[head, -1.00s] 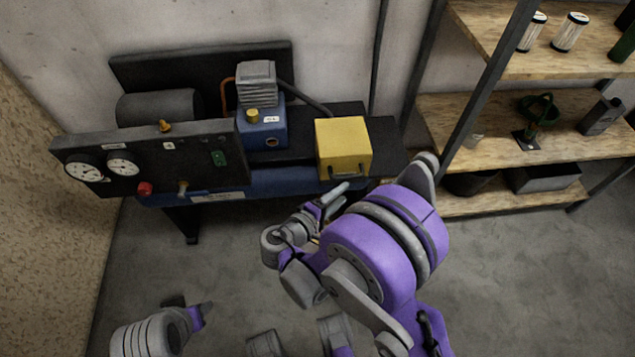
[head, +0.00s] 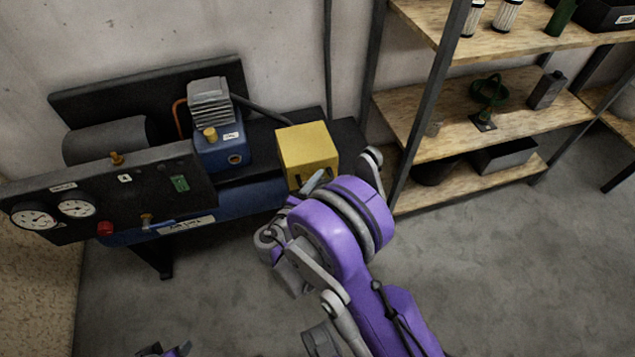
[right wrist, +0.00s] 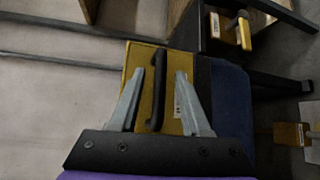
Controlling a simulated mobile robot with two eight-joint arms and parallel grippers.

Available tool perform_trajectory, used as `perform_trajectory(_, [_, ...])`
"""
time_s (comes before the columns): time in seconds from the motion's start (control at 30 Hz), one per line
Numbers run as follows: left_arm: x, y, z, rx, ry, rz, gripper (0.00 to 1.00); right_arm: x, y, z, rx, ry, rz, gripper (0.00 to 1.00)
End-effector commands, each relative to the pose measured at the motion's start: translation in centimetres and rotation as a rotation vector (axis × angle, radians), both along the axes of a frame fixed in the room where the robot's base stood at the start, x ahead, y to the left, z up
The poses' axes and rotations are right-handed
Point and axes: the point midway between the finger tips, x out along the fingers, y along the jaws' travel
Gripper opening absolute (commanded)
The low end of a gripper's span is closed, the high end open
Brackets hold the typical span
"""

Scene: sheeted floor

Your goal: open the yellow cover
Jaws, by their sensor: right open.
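The yellow cover (head: 308,148) is a boxy lid on the right end of the blue and black compressor unit (head: 245,205). It looks closed. Its dark bar handle (right wrist: 157,90) shows in the right wrist view, running lengthwise between the fingers. My right gripper (head: 318,182) is at the cover's front face, partly hidden by my purple arm. In the right wrist view the right gripper (right wrist: 160,75) is open, one finger on each side of the handle, with gaps visible. Only a small piece of my left arm shows at the bottom edge of the head view; its jaws cannot be made out.
A gauge panel (head: 110,195) with a red knob stands at the left. A blue block with a grey finned top (head: 210,102) is left of the cover. Wooden shelves (head: 450,125) stand at the right behind a dark post. The concrete floor (head: 480,270) at front right is clear.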

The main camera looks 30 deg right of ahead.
Motion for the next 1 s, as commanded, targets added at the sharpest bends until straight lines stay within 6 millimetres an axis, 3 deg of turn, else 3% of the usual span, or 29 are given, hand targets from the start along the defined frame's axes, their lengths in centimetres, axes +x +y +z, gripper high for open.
perform_trajectory(0.3, [0.0,0.0,-0.01,0.0,0.0,0.0,0.5,0.16,-0.23,-0.03,0.0,0.0,0.001,0.47])
perform_trajectory(0.57, [0.0,0.0,-0.02,0.0,0.0,0.0,0.5,0.15,-0.22,-0.04,0.0,0.0,0.0,0.0])
perform_trajectory(1.0, [0.0,0.0,-0.02,0.0,0.0,0.0,0.5,0.14,-0.22,-0.04,0.0,0.0,0.0,0.0])
